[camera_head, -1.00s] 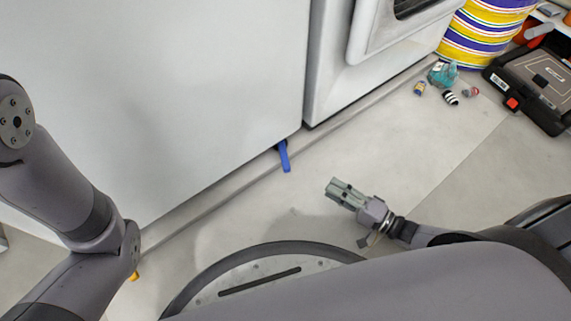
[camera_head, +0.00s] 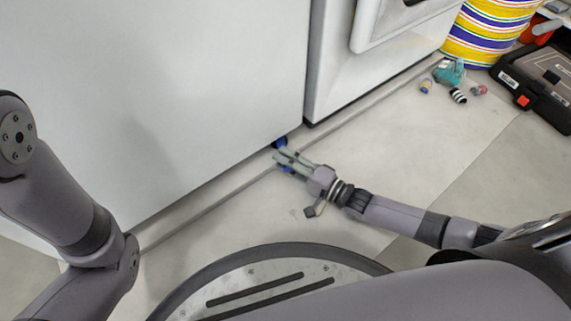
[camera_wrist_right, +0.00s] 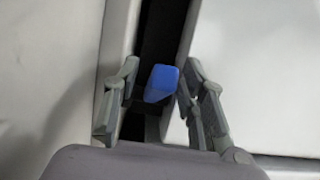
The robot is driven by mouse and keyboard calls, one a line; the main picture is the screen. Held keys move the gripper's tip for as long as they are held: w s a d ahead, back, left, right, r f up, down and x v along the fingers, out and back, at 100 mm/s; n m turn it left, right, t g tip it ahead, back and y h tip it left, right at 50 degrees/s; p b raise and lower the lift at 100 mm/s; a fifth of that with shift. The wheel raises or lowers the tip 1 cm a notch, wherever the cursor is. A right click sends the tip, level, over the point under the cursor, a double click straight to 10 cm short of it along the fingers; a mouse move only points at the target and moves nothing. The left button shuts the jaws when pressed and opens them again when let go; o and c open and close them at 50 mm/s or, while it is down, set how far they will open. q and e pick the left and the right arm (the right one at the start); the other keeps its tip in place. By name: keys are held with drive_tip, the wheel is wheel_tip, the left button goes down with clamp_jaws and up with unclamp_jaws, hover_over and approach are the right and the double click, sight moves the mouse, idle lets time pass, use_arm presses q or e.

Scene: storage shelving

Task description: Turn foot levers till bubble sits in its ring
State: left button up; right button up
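The blue foot lever (camera_head: 280,143) sticks out from under the bottom edge of the large white cabinet (camera_head: 170,90), near its right corner. My right gripper (camera_head: 281,157) is at the lever, low over the floor. In the right wrist view the blue lever (camera_wrist_right: 161,83) lies between the two spread fingers (camera_wrist_right: 162,68), with a gap on the left; contact on the right is unclear. In the head view the fingers hide part of the lever. My left arm shows at the left, but its gripper is out of view. No bubble or ring is in view.
A second white unit (camera_head: 335,85) stands right of the cabinet, across a narrow dark gap. Small items (camera_head: 450,75), a striped drum (camera_head: 490,30) and a black case (camera_head: 535,85) are at upper right. The pale floor (camera_head: 400,165) between is clear.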

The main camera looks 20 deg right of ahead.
clamp_jaws()
idle(0.5)
idle(0.4)
